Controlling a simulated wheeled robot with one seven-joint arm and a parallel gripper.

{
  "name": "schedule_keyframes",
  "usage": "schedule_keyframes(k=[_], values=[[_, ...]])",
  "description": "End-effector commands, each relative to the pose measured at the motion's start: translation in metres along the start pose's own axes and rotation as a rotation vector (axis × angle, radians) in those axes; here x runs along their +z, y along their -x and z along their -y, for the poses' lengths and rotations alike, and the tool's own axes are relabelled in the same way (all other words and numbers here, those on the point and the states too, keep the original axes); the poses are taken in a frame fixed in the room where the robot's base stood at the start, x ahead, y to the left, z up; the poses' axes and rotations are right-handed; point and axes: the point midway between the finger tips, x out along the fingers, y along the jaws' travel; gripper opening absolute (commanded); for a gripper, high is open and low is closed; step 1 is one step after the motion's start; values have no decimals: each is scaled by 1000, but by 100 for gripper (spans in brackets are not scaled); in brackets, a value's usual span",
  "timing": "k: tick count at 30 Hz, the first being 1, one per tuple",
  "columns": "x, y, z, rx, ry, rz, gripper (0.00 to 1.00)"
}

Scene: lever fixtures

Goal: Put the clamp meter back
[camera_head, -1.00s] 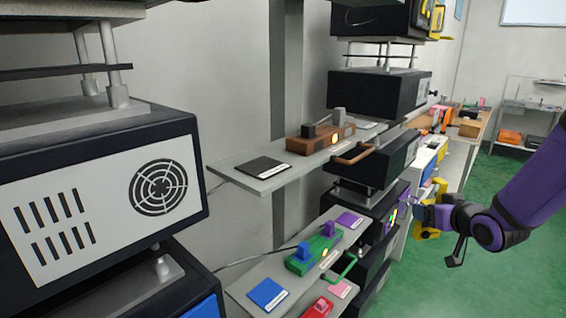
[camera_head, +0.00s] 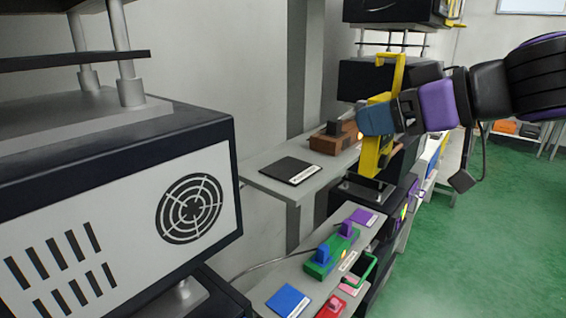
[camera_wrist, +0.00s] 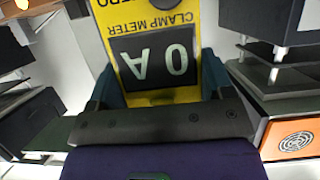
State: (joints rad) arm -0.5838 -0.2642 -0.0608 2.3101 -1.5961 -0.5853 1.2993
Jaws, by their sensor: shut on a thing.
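The yellow clamp meter (camera_head: 372,156) is held up in front of the shelves in the head view. Its long yellow body stands nearly upright, with its upper end beside a dark box. In the wrist view the clamp meter (camera_wrist: 158,50) shows its label and a grey display reading "0 A", upside down. My gripper (camera_head: 376,119) is shut on the clamp meter, and its fingers (camera_wrist: 160,92) lie along both sides of the body. The meter partly hides the brown fixture behind it.
A brown fixture (camera_head: 326,142) and a black pad (camera_head: 290,170) sit on the upper shelf. Below, a green fixture (camera_head: 322,258), a blue pad (camera_head: 287,301) and a purple pad (camera_head: 362,217) sit on the lower shelf. The green floor (camera_head: 500,230) at right is clear.

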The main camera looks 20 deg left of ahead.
Motion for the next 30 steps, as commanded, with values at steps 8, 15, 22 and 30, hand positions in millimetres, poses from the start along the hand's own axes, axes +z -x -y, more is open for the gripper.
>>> schedule_keyframes(k=[8, 15, 22, 30], values=[[-14, -39, 4, -7, 2, 2, 41], [-31, -92, 5, -6, 1, 2, 41], [-44, -132, 6, -4, 1, 1, 41], [-50, -153, 6, -4, 1, 1, 41]])
